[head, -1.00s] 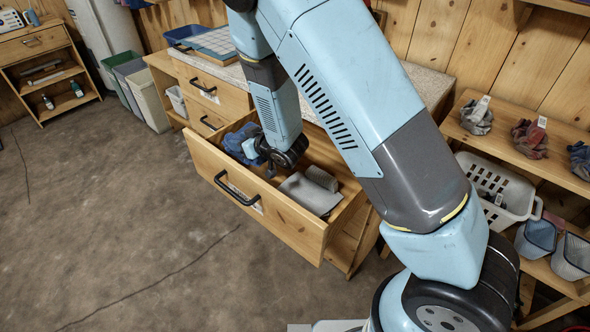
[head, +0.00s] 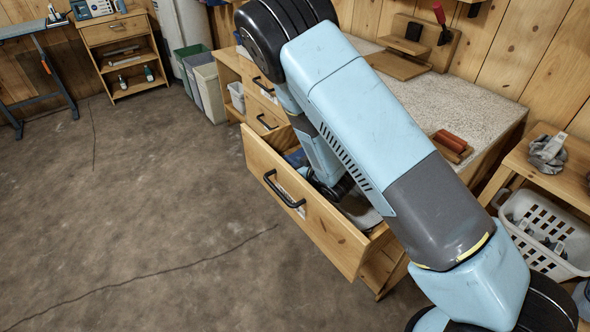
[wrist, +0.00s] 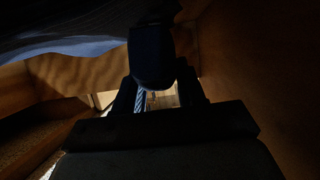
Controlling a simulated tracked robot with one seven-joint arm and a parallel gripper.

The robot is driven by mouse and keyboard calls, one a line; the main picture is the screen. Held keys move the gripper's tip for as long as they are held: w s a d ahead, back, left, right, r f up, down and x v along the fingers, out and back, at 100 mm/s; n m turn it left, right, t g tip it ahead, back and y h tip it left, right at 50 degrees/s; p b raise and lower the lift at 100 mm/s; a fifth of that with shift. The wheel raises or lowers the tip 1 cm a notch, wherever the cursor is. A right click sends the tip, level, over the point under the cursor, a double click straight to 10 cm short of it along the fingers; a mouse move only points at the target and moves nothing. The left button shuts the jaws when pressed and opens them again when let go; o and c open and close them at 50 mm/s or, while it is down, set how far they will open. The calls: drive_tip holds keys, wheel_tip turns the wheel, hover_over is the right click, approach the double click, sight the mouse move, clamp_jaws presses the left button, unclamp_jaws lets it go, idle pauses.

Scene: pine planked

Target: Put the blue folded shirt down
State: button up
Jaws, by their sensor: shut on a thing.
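The blue folded shirt (head: 297,157) shows as a small blue patch at the far left end of the open drawer (head: 305,210) in the head view, mostly hidden by my arm and the drawer front. In the wrist view, a blue cloth edge (wrist: 80,47) spans the dark upper left. My gripper (wrist: 152,80) is down inside the drawer and shut on the shirt, with dark blue material between its fingers. The wrist view is very dark, so how the shirt rests is hard to tell.
A grey flat item (head: 362,213) lies in the drawer's right part, mostly behind my arm. The bench top (head: 480,105) holds a red-handled tool block (head: 452,145). A white basket (head: 545,235) stands on the right shelf. The floor (head: 130,210) at left is clear.

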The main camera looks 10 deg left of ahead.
drive_tip(key=shift+f, duration=0.9)
clamp_jaws()
drive_tip(key=o, duration=1.2)
unclamp_jaws()
drive_tip(key=shift+d, duration=0.1)
